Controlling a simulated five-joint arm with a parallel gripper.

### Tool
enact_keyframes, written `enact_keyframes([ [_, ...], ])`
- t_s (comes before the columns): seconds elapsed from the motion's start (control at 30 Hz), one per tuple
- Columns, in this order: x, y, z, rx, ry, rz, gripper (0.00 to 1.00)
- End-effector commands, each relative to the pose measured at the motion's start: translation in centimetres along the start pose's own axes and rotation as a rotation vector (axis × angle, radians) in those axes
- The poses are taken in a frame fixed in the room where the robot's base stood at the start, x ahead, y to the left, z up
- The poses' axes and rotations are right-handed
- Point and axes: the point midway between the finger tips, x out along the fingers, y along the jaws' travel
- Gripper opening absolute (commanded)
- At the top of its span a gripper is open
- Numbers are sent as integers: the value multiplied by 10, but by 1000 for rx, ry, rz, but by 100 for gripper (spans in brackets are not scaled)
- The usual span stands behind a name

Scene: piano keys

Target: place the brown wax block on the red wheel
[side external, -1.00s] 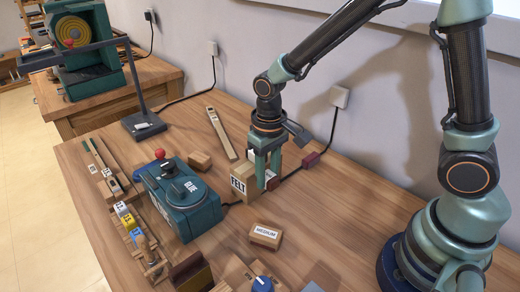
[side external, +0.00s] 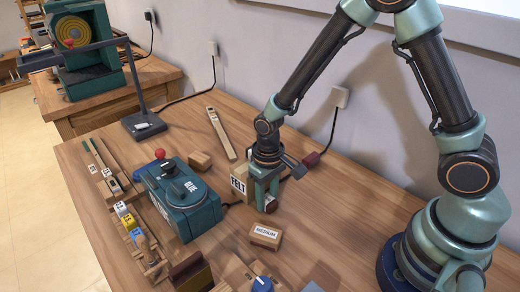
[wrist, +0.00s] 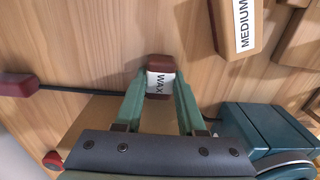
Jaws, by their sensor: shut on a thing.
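The brown wax block (wrist: 159,78), dark red-brown with a white WAX label, sits between the fingertips of my gripper (wrist: 160,98) in the wrist view. My gripper is shut on it. In the side external view my gripper (side external: 267,205) is in front of the FELT block, with the wax block (side external: 271,204) small and partly hidden at its tips. I cannot tell whether it touches the table. I cannot clearly pick out a red wheel; a green machine (side external: 80,60) at the back left carries a round yellow and orange disc (side external: 72,32).
The FELT block (side external: 239,182) stands just behind my gripper, and the MEDIUM block (side external: 265,235) lies in front. A black lamp stand (side external: 142,124) is farther back.

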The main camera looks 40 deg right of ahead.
Motion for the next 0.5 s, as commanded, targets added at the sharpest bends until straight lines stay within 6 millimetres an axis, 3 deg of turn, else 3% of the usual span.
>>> enact_keyframes([
  [0.07,3,0,0,0,-1,0,0],
  [0.1,2,0,0,0,0,0,54],
  [0.13,2,0,0,0,0,0,65],
  [0.5,0,0,0,0,0,0,69],
])
